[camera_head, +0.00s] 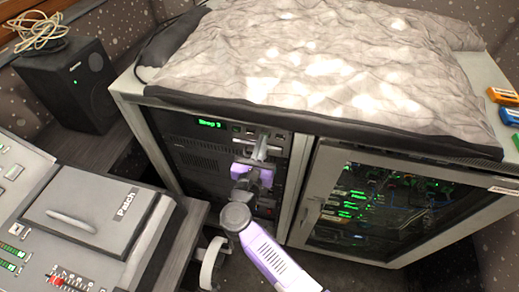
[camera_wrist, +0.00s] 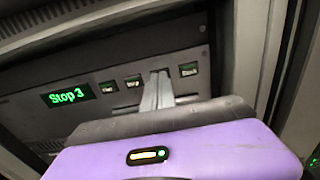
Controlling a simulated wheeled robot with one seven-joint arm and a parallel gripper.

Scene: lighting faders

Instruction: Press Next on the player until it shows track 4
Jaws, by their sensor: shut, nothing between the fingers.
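The player (camera_head: 180,128) sits at the top of the left bay of the rack cabinet. Small lit buttons lie in a row right of the display: one (camera_wrist: 109,88), another (camera_wrist: 133,81) and one farther right (camera_wrist: 188,70). Their labels are too small to read surely. My gripper (camera_wrist: 160,77) is shut and empty, its fingertips at the panel between the second and the rightmost button. They hide that spot, so I cannot tell whether they touch a button.
The cabinet's glass door (camera_head: 380,205) on the right is shut over lit equipment. A crumpled cloth (camera_head: 320,55) covers the cabinet top. The lighting console (camera_head: 75,215) stands at front left, with a black speaker (camera_head: 75,85) behind it.

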